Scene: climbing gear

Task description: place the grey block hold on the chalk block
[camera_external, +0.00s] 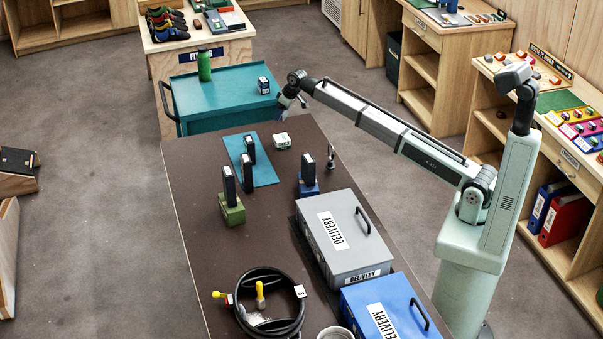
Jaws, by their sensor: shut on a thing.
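My gripper (285,101) hangs at the end of my outstretched arm, above the gap between the brown table and the teal cart. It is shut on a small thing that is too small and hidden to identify. I cannot pick out the grey block hold for certain. A small white block with a green marking (282,140), perhaps the chalk block, lies on the brown table (200,270) below my gripper and apart from it.
Dark upright pieces stand on a green block (232,214), a blue block (308,189) and a teal mat (264,176). A small dark block (263,85) and green bottle (204,66) stand on the teal cart (215,99). Grey (345,235) and blue (365,295) delivery boxes line the table's right side.

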